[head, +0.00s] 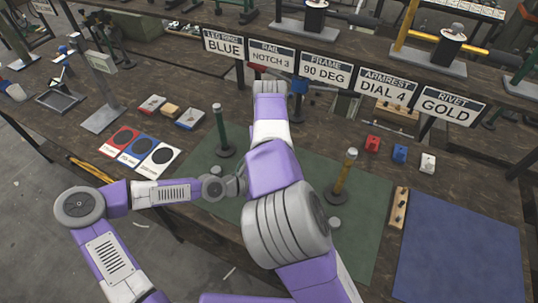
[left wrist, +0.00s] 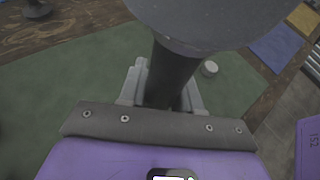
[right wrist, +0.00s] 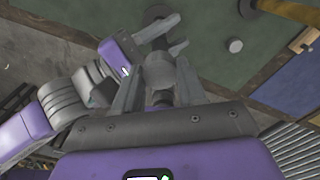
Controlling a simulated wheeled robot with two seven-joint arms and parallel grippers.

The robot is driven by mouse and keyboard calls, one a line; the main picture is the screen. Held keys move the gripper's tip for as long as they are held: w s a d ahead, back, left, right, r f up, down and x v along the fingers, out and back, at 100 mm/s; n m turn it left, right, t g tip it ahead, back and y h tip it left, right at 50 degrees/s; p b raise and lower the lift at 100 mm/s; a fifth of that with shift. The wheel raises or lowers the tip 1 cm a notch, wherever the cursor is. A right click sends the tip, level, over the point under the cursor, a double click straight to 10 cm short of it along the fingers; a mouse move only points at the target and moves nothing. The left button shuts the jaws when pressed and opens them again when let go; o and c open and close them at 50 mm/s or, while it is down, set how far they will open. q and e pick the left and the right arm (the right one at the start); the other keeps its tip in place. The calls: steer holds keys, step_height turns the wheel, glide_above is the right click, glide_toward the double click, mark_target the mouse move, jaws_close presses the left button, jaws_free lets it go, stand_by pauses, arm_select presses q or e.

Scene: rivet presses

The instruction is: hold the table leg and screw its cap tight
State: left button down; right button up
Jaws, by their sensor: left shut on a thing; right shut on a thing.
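The dark table leg (left wrist: 172,78) stands on the green mat, with its dark round base (right wrist: 157,13) showing in the right wrist view. My left gripper (left wrist: 165,92) is shut on the leg's shaft; it also shows at the mat's left side in the head view (head: 240,186). A wide grey disc at the leg's near end fills the top of the left wrist view; I cannot tell whether it is the cap. My right gripper (right wrist: 158,85) is shut on the grey cap (right wrist: 158,70), above the left gripper. My right arm hides this gripper, the cap and the leg in the head view.
A loose grey cap (head: 333,223) lies near the gold-topped post. A wooden strip (head: 399,207) and a blue mat (head: 460,250) lie right; signs (head: 325,70) stand behind.

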steer(key=shift+d+f+m, duration=0.25)
steer(key=shift+m, duration=0.55)
steer(key=shift+a+r+m, duration=0.15)
steer(key=shift+r+m, duration=0.15)
steer(key=shift+r, duration=0.1)
steer(key=o, duration=1)
steer(key=shift+a, duration=0.1)
steer(key=shift+a+r, duration=0.1)
steer(key=shift+a, duration=0.05)
steer(key=shift+r, duration=2.25)
steer(key=shift+c, duration=0.4)
